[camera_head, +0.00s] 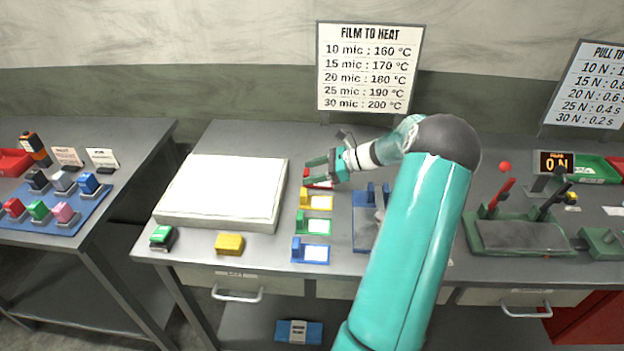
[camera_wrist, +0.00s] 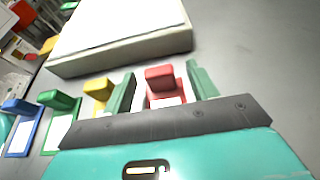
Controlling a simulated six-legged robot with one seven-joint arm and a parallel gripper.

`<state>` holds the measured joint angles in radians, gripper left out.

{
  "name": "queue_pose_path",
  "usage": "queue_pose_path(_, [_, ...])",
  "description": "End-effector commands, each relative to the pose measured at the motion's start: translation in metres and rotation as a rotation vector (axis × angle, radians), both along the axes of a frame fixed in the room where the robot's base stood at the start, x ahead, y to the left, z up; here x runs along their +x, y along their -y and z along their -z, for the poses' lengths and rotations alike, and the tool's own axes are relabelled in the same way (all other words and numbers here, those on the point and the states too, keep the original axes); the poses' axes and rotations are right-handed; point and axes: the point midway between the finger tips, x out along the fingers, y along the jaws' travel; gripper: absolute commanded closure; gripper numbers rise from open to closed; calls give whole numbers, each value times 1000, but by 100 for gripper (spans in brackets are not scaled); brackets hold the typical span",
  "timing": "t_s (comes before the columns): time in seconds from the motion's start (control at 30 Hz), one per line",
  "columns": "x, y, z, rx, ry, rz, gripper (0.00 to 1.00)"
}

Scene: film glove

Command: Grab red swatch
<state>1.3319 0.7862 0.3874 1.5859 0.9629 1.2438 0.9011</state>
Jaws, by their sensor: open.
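The red swatch (camera_wrist: 160,80) has a raised red block and a pale patch, and lies on the grey table. In the wrist view it sits between the two green fingers of my gripper (camera_wrist: 162,90), which is open. I cannot tell whether the fingers touch it. In the head view my gripper (camera_head: 322,170) is over the far end of the swatch row. Only a little of the red swatch (camera_head: 312,184) shows there, the rest hidden by my gripper.
Yellow (camera_head: 316,201), green (camera_head: 313,223) and blue (camera_head: 311,250) swatches line up nearer the front. A white slab (camera_head: 222,190) stands left of the row. A blue device (camera_head: 364,222) is to the right, partly behind my arm. A sign (camera_head: 368,68) stands behind.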

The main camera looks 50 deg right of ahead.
Motion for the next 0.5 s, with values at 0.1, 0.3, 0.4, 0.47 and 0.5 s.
queue_pose_path(0.1, [14,-13,6,3,0,-2,42])
queue_pose_path(0.3, [24,-21,11,1,0,-2,42])
queue_pose_path(0.4, [24,-21,11,0,0,-1,42])
queue_pose_path(0.47, [24,-21,11,0,0,-1,42])
queue_pose_path(0.5, [24,-21,11,0,0,-1,48])
